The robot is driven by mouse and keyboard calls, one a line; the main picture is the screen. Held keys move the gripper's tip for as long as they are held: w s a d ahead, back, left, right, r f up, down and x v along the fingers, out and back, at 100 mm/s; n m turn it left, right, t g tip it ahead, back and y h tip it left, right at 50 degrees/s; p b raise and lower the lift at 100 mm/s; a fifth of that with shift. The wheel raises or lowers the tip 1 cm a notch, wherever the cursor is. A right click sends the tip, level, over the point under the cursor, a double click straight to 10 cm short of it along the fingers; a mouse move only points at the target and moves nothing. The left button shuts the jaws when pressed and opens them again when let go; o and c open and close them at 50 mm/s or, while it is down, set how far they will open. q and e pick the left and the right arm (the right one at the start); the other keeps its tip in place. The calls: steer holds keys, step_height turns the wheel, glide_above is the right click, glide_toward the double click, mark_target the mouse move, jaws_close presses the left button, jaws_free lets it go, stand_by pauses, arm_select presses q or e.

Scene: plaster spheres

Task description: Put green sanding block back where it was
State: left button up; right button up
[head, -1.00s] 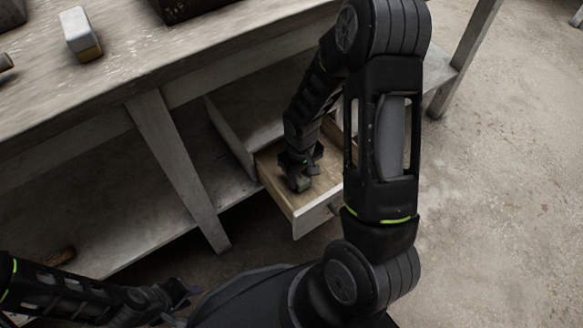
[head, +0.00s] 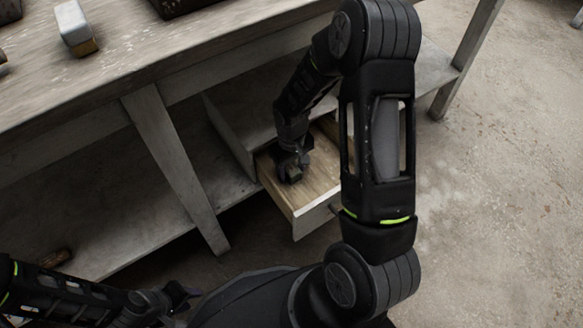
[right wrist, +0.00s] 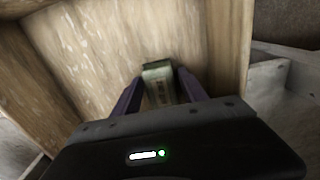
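The green sanding block (right wrist: 158,82) is between the purple fingers of my right gripper (right wrist: 161,82) in the right wrist view, and the fingers look closed on its sides. In the head view my right gripper (head: 292,168) reaches down inside the open wooden drawer (head: 318,183), with the block (head: 294,178) small and dark at its tips. I cannot tell whether the block touches the drawer floor. My left gripper (head: 186,294) is low at the left, away from the drawer, and its opening is unclear.
The drawer is pulled out under the grey workbench (head: 120,62); its front part is bare. A bench leg (head: 172,165) stands left of it. A pale block with a tan base (head: 75,25) lies on the bench top. A lower shelf (head: 130,235) runs beneath.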

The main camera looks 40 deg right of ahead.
mark_target(291, 168)
steer(key=shift+o, duration=0.5)
step_height(291, 168, up, 7)
steer(key=p, duration=0.3)
steer(key=shift+w+f, duration=0.1)
steer(key=shift+f, duration=0.05)
arm_select(q)
steer(key=shift+s+d+r, duration=0.1)
steer(key=shift+s+r, duration=0.1)
steer(key=shift+r, duration=0.7)
steer(key=shift+s+d+r, duration=0.1)
steer(key=shift+s+r, duration=0.1)
steer(key=shift+r, duration=0.65)
arm_select(e)
steer(key=shift+a+r, duration=0.1)
steer(key=shift+r, duration=0.45)
